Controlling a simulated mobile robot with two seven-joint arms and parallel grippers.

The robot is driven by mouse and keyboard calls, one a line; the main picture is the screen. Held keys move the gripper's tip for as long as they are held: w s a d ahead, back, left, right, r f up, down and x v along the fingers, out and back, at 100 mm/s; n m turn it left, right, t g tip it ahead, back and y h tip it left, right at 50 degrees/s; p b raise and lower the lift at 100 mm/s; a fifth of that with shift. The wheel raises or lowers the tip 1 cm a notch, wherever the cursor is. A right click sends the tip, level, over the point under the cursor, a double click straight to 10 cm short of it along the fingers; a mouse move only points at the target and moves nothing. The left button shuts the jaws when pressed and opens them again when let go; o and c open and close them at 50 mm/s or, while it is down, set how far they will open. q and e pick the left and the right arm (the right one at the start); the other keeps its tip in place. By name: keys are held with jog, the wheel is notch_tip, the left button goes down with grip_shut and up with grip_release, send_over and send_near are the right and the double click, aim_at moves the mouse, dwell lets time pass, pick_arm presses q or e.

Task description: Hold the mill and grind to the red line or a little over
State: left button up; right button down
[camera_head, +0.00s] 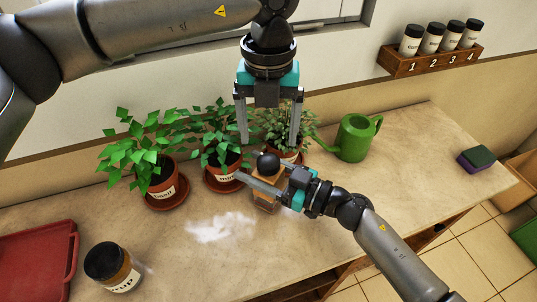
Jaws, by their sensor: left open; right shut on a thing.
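The mill (265,203) has a wooden body and a round black knob on top. It stands upright near the middle of the counter. My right gripper (258,182) reaches in from the right and is shut on the mill's body; one finger shows across its front and the other is mostly hidden. My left gripper (269,143) points down above the mill, open and empty. Its two fingers are spread wide, with the tips a little higher than the knob in the picture. I cannot make out a red line. A white powdery patch (222,228) lies left of the mill.
Potted plants (164,187) on saucers stand close behind and left of the mill. A green watering can (355,139) is behind right, with a sponge (476,159) farther right. A jar (112,268) and red tray (38,262) are front left. A rack (428,64) of numbered jars hangs above.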

aim_at(269, 158)
pick_arm(q)
notch_tip(269, 158, down, 7)
dwell(0.3)
grip_shut()
dwell(0.6)
jog(key=shift+m, duration=0.4)
jog(key=m, duration=0.4)
jog(key=shift+m, duration=0.3)
jog(key=m, duration=1.6)
jog(key=shift+r, duration=0.1)
